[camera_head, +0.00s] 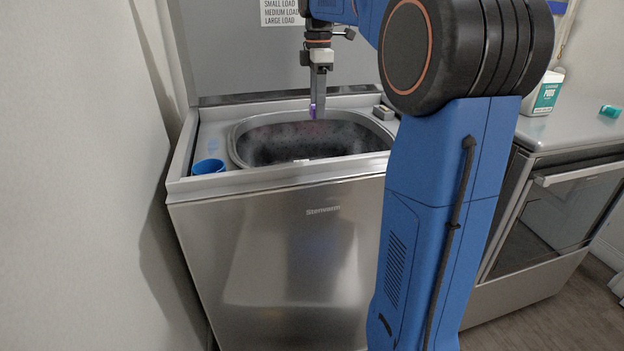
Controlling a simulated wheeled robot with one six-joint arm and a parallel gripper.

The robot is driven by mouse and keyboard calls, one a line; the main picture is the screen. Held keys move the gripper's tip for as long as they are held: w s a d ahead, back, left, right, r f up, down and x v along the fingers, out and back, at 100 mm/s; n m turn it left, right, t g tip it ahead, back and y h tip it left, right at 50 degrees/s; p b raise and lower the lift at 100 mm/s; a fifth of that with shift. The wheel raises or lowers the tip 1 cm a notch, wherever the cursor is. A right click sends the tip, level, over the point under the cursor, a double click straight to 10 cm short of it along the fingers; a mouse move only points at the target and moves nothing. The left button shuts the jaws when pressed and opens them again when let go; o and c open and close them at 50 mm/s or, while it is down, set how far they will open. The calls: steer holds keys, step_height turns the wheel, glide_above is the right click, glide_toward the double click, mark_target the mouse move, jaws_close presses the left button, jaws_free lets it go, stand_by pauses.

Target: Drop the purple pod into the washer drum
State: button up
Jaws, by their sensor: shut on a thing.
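The purple pod (313,111) is a small purple piece between the fingertips of my gripper (318,103). My gripper points straight down and is shut on the pod, which is mostly hidden by the fingers. The washer (285,265) is a steel topload machine with its lid (225,50) raised at the back. Its drum opening (265,145) is dark and wide. In this view the pod appears over the back part of the opening; its exact height above the rim is hard to tell.
A blue cup (208,167) sits at the washer top's front left corner. A small grey box (383,112) is at its back right. A white-and-teal bottle (545,93) and a teal item (610,111) stand on the neighbouring appliance (570,135). A wall (80,180) is close on the left.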

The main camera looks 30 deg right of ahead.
steer(key=shift+f, duration=2.65)
steer(key=o, duration=1.1)
step_height(320, 180, up, 17)
steer(key=shift+r, duration=0.2)
steer(key=shift+a, duration=0.1)
